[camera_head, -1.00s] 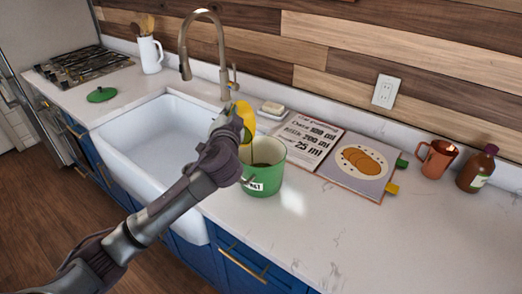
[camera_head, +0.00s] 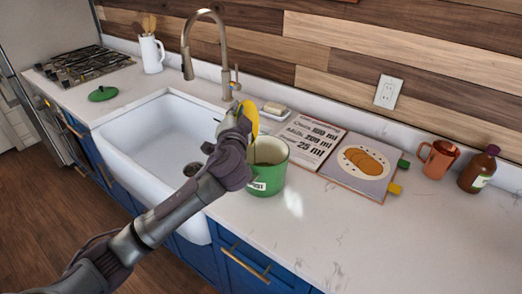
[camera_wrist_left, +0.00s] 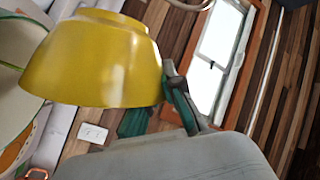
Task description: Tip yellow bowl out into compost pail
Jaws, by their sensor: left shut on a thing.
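The yellow bowl (camera_head: 252,117) is tilted steeply on its side above the back left rim of the green compost pail (camera_head: 274,177). My left gripper (camera_head: 241,122) is shut on the bowl's edge and hides much of it. In the left wrist view the bowl's outer side (camera_wrist_left: 95,62) fills the upper left, beside my gripper's finger (camera_wrist_left: 182,100); the bowl's inside is hidden. The pail stands upright on the counter by the sink, its white label partly covered by my arm. Something brownish shows inside it. My right gripper is out of view.
The white sink (camera_head: 150,135) lies left of the pail, with the tall faucet (camera_head: 187,58) behind. A soap dish (camera_head: 275,112), an open recipe book (camera_head: 345,190), a copper mug (camera_head: 437,160) and a brown bottle (camera_head: 476,170) stand along the back. The front right counter is clear.

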